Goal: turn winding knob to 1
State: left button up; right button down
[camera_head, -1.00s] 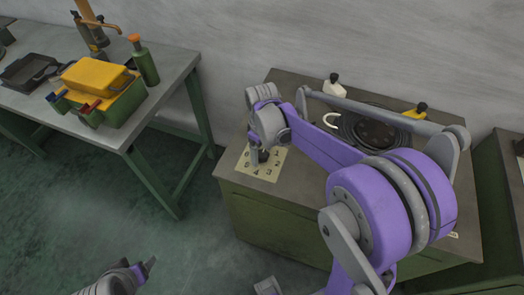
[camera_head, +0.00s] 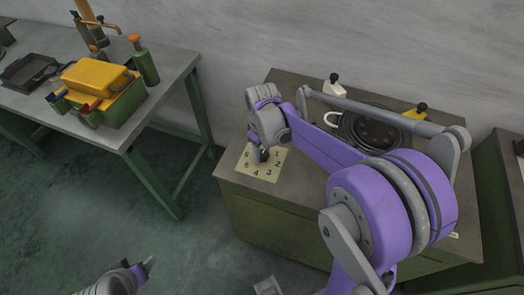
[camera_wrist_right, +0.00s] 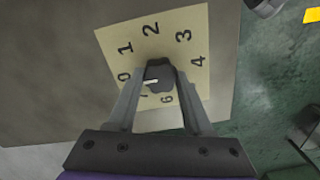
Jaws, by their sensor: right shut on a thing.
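The winding knob (camera_wrist_right: 160,74) is a dark knob with a white pointer line, in the middle of a cream number plate (camera_wrist_right: 188,16). In the right wrist view the line lies toward the left, roughly at the 0 and short of the 1. The plate also shows in the head view (camera_head: 270,173), on a cabinet top. My right gripper (camera_wrist_right: 162,68) is shut on the knob, one finger on each side; in the head view the gripper (camera_head: 261,157) hides most of it. My left gripper (camera_head: 147,264) is low at the left, away from the plate; its jaw opening is unclear.
The green cabinet (camera_head: 270,225) carries a dark coiled reel (camera_head: 375,130) and knobs with white (camera_head: 334,87) and yellow (camera_head: 414,112) bases behind my right arm. A workbench (camera_head: 120,125) at the left holds a yellow-topped box (camera_head: 97,78) and a green bottle (camera_head: 146,65). Floor between is clear.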

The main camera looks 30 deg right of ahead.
aim_at(262, 153)
jog(key=m, duration=0.4)
jog(key=shift+b, duration=0.35)
jog(key=shift+m, duration=2.1)
jog(key=shift+c, duration=1.5)
grip_release()
notch_tip(262, 153, up, 11)
